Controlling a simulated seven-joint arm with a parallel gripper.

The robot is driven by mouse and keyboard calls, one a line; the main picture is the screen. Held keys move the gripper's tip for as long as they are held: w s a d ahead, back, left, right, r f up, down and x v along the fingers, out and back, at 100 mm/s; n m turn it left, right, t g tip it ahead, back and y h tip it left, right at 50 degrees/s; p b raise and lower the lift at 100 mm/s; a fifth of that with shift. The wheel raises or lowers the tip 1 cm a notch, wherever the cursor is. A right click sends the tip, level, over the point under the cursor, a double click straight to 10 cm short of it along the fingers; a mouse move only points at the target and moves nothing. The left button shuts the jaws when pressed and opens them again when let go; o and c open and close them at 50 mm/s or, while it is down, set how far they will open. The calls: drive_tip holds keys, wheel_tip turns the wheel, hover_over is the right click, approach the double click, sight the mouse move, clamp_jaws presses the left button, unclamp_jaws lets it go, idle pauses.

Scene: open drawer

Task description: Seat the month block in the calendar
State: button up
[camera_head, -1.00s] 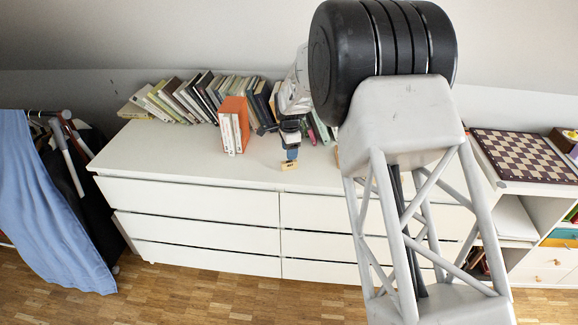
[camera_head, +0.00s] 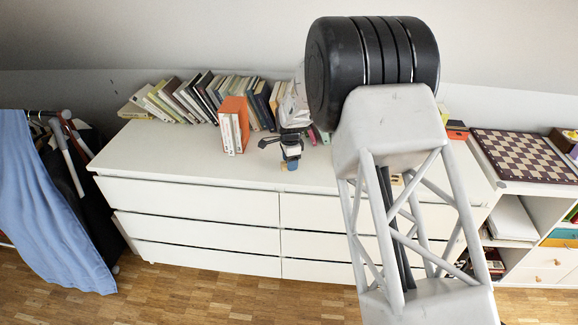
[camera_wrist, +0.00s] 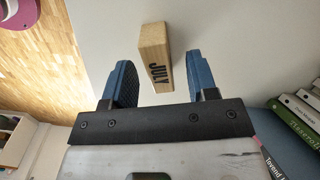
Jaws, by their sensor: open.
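The month block (camera_wrist: 155,55) is a small wooden block with JULY printed on one long side. It sits on the white dresser top between the two blue fingers of my gripper (camera_wrist: 160,82) in the wrist view. The fingers are open, with a gap on both sides of the block. In the head view my gripper (camera_head: 290,163) is low over the dresser, and the block (camera_head: 284,168) is mostly hidden by it. I cannot make out the calendar; a small wooden piece (camera_head: 397,180) shows partly behind my arm.
The white dresser (camera_head: 190,158) has clear room to the left of my gripper. An orange-backed set of books (camera_head: 235,125) stands close by, with a row of leaning books along the wall. A chessboard (camera_head: 527,155) lies on the right shelf unit.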

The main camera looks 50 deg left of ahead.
idle(0.3)
clamp_jaws()
drive_tip(key=shift+r, duration=0.1)
drive_tip(key=shift+r, duration=0.75)
wheel_tip(320, 180, up, 2)
drive_tip(key=shift+r, duration=0.1)
drive_tip(key=s+d+r, duration=0.1)
drive_tip(key=s+d, duration=0.7)
drive_tip(key=d, duration=0.6)
idle(0.3)
